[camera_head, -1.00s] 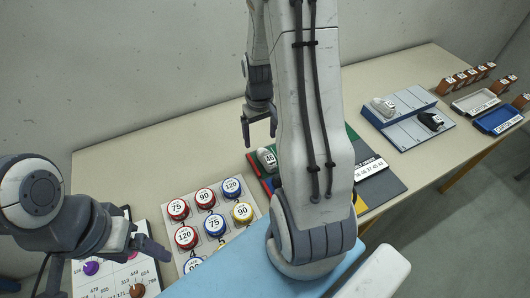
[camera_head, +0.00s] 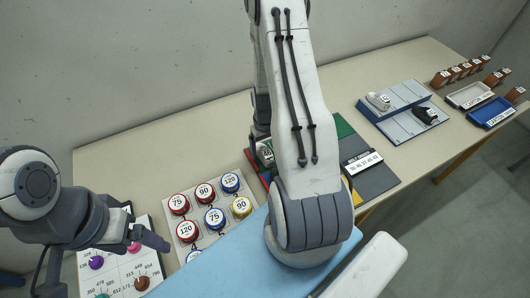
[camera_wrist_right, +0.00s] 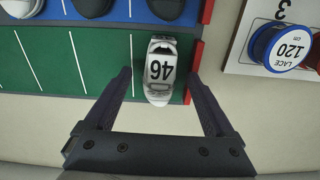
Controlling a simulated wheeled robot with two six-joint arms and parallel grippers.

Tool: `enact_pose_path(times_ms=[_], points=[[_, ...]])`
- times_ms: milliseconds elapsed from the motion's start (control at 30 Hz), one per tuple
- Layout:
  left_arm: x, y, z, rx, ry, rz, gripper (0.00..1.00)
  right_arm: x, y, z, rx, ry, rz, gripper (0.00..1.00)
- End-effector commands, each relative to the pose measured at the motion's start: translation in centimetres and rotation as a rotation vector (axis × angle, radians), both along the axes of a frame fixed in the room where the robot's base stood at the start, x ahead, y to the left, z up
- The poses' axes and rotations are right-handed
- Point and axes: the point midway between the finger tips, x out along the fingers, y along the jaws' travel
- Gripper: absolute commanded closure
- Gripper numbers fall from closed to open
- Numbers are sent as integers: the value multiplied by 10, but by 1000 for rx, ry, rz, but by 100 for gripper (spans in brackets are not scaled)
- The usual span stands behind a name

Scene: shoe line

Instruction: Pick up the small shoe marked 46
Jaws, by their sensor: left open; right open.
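The small shoe marked 46 (camera_wrist_right: 159,72) is white and lies on the green strip of a coloured mat in the right wrist view. In the head view the shoe (camera_head: 265,152) is mostly hidden behind my right arm. My right gripper (camera_wrist_right: 159,82) is open, with one finger on each side of the shoe and gaps between the fingers and the shoe. My left gripper (camera_head: 103,262) is at the lower left, over a white board, and is open and empty.
Several numbered lace spools (camera_head: 204,193) stand on a board left of the mat; one spool (camera_wrist_right: 279,46) is near the right finger. Other shoes (camera_wrist_right: 92,6) sit on the blue strip. A blue-grey rack (camera_head: 408,112) holds two shoes further right.

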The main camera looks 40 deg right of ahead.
Motion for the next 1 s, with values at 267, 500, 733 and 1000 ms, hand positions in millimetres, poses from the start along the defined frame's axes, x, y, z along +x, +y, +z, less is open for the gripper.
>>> enact_pose_path(times_ms=[267,500,733,1000], points=[[0,0,1,0,0,0,17,0,0,-6,0,-1,0,11],[0,0,1,0,0,0,17,0,0,-6,0,0,0,84],[0,0,1,0,0,0,17,0,0,-6,0,0,0,100],[0,0,-3,0,0,0,17,1,-1,3,-2,-3,0,100]])
